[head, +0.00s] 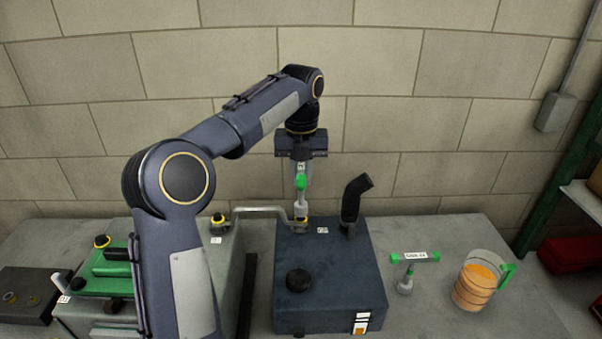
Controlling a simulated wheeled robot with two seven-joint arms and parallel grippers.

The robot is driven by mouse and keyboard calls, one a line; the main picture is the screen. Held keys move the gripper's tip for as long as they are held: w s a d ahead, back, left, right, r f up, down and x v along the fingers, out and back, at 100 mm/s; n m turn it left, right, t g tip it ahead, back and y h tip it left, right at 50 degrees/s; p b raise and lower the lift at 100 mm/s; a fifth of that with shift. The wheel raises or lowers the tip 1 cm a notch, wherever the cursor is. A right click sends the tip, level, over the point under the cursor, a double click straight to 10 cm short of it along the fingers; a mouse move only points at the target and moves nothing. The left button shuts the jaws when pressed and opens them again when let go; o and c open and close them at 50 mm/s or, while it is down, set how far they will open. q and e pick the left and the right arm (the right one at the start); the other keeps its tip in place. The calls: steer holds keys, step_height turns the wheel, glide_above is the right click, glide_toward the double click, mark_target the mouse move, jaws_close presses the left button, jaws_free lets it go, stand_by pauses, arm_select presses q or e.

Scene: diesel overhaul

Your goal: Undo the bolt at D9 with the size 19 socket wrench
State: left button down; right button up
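My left gripper (301,170) reaches over the dark blue box-shaped unit and points down. It appears shut on the green handle of a socket wrench (300,206), which stands upright below it. The wrench's lower end is at a yellow-ringed bolt (301,221) at the end of a grey pipe, by the unit's back left edge; the socket hides most of the bolt. A small label (322,230) lies right of it, too small to read. Another yellow-ringed bolt (218,219) sits at the pipe's left end, with its own label. My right gripper is not in view.
The dark blue unit (330,273) carries a black elbow pipe (354,198) close right of the wrench. A second green-handled T-shaped tool (406,280) stands on the bench, beside a clear beaker of orange liquid (475,287). Green machinery (107,263) is at left.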

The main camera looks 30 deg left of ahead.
arm_select(q)
steer(key=m, duration=0.5)
steer(key=shift+m, duration=0.3)
